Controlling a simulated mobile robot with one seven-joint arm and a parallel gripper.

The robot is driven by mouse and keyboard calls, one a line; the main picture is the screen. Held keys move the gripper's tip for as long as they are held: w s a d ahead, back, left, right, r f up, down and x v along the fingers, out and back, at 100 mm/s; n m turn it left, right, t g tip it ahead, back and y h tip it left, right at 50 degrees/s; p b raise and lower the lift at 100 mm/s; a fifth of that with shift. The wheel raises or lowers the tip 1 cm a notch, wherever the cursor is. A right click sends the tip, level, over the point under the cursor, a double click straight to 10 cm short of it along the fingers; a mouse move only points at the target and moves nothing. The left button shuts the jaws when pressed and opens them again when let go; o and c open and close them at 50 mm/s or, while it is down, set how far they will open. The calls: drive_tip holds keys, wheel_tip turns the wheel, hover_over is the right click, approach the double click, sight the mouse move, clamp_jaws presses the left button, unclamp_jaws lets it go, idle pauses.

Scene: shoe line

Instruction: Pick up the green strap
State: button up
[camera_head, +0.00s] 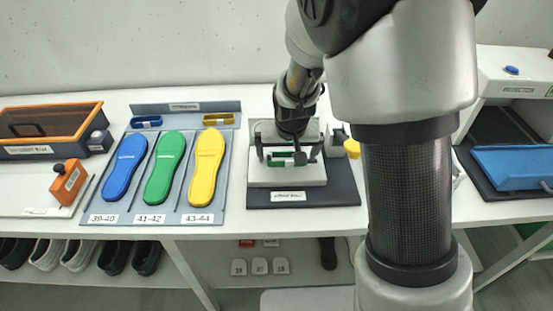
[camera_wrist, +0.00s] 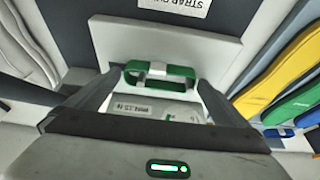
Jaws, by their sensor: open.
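The green strap (camera_head: 278,160) is a small loop at the strap station, mostly behind my gripper in the head view. In the wrist view the green strap (camera_wrist: 180,71) shows as a flat loop with a white piece across its far side. My gripper (camera_head: 292,154) points down over the station. In the wrist view my gripper (camera_wrist: 159,80) is open, with one finger towards each end of the strap. I cannot tell whether either finger touches it.
The station's pale block (camera_head: 287,180) stands on a dark mat (camera_head: 340,194). To the left, blue, green and yellow insoles (camera_head: 206,165) lie on a grey board, with a blue strap (camera_head: 146,122) and a yellow strap (camera_head: 219,119) behind. A blue panel (camera_head: 515,165) is at right.

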drive_tip(key=c, duration=1)
drive_tip(key=shift+r, duration=0.1)
